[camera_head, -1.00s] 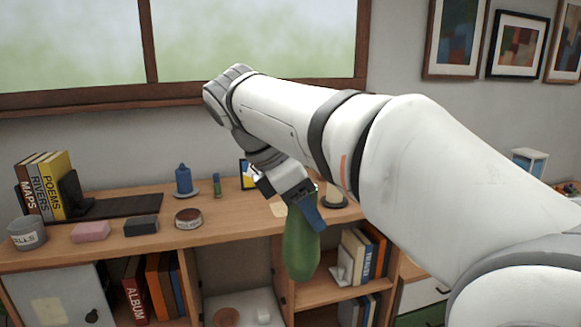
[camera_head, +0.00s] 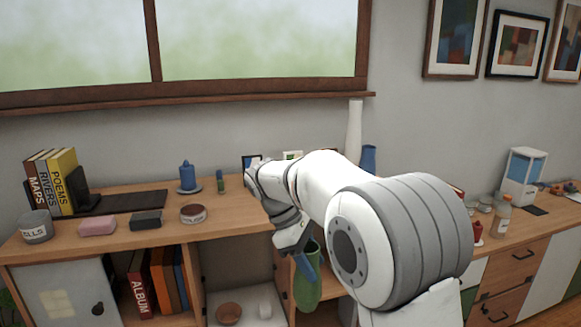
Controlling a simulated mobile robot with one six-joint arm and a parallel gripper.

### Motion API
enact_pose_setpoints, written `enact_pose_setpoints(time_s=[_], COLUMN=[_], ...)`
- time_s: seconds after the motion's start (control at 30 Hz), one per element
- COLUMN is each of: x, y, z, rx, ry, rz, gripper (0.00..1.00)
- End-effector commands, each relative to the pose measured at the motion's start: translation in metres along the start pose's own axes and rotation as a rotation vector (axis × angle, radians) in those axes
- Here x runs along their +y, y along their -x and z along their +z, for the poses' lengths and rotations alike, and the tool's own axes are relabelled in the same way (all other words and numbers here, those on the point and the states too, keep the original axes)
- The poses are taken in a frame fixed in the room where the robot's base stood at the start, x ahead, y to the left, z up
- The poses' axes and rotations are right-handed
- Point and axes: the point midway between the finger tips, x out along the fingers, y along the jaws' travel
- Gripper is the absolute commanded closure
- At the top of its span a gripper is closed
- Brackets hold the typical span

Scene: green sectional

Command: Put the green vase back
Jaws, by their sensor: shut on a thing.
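The green vase (camera_head: 308,284) hangs in my gripper (camera_head: 304,262), in front of the wooden sideboard (camera_head: 230,228). My gripper is shut on the upper part of the vase and points down. The vase is roughly upright, with its body below the level of the sideboard's top, in front of the open shelves. My arm covers the right part of the top and some of the shelves behind it.
On the top stand a blue candle (camera_head: 187,177), a round tin (camera_head: 194,213), a dark box (camera_head: 147,220), a pink block (camera_head: 97,226) and books (camera_head: 55,180). A tall white vase (camera_head: 354,132) and a blue vase (camera_head: 369,158) stand behind my arm. An open compartment holds a terracotta bowl (camera_head: 229,313).

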Motion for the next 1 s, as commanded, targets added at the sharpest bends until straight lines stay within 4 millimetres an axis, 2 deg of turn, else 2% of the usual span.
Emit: enact_pose_setpoints(time_s=[0.03,0.2,0.4,0.5,0.6,0.7,0.8,1.0], x=[0.01,0.032,0.041,0.04,0.038,0.035,0.034,0.034], y=[-0.027,-0.111,-0.213,-0.253,-0.283,-0.301,-0.309,-0.311], z=[-0.009,-0.034,-0.055,-0.061,-0.065,-0.068,-0.069,-0.07], rx=[-0.007,-0.008,-0.007,-0.005,-0.004,-0.003,0.0,0.001], ry=[-0.072,-0.35,-0.702,-0.849,-0.961,-1.033,-1.067,-1.076], rz=[-0.051,-0.211,-0.411,-0.493,-0.555,-0.595,-0.612,-0.616], gripper=[1.0,1.0,1.0,1.0,1.0,1.0,1.0,1.0])
